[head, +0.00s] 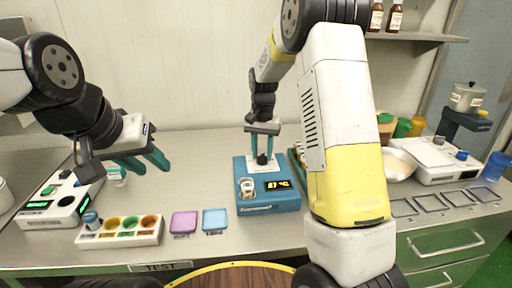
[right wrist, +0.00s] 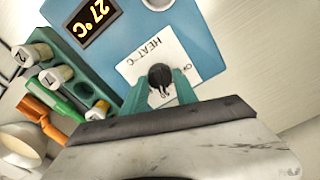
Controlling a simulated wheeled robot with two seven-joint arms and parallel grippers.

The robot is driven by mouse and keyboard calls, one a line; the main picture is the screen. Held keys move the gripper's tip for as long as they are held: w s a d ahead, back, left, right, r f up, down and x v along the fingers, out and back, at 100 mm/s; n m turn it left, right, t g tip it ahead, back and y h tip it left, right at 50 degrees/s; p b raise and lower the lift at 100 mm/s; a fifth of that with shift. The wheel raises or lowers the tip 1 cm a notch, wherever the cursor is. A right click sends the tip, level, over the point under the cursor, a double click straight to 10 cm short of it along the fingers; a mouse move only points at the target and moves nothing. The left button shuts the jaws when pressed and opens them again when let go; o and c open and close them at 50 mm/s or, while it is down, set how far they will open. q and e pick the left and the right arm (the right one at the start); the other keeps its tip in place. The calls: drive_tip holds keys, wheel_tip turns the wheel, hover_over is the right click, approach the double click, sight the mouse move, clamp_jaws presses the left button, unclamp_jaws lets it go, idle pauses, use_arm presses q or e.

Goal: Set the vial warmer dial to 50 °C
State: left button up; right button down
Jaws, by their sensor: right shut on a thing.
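The vial warmer (head: 282,203) is a blue box near the middle of the bench, with a vial (head: 247,186) in its well. Its display (head: 277,184) glows orange; in the right wrist view the display (right wrist: 98,20) reads 27 °C. The black dial (right wrist: 160,75) sits on a white plate marked HEAT °C. My right gripper (head: 262,156) reaches down over the dial, and its teal fingers (right wrist: 160,88) are shut on it from both sides. The dial's pointer setting is hard to read. My left gripper (head: 146,163) is open and empty above the bench at left.
A white tray with coloured cups (head: 120,231), a purple pad (head: 184,222) and a blue pad (head: 215,219) lie left of the warmer. A white device (head: 50,207) stands far left. A rack of vials (right wrist: 65,75) is close beside the warmer. A scale (head: 440,160) stands right.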

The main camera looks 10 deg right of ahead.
sight(262, 155)
drive_tip(key=shift+r, duration=0.1)
idle(0.3)
drive_tip(key=c, duration=0.9)
unclamp_jaws()
drive_tip(key=shift+c, duration=0.2)
wheel_tip(262, 155, up, 7)
drive_tip(key=shift+f, duration=0.1)
drive_tip(key=shift+r, duration=0.45)
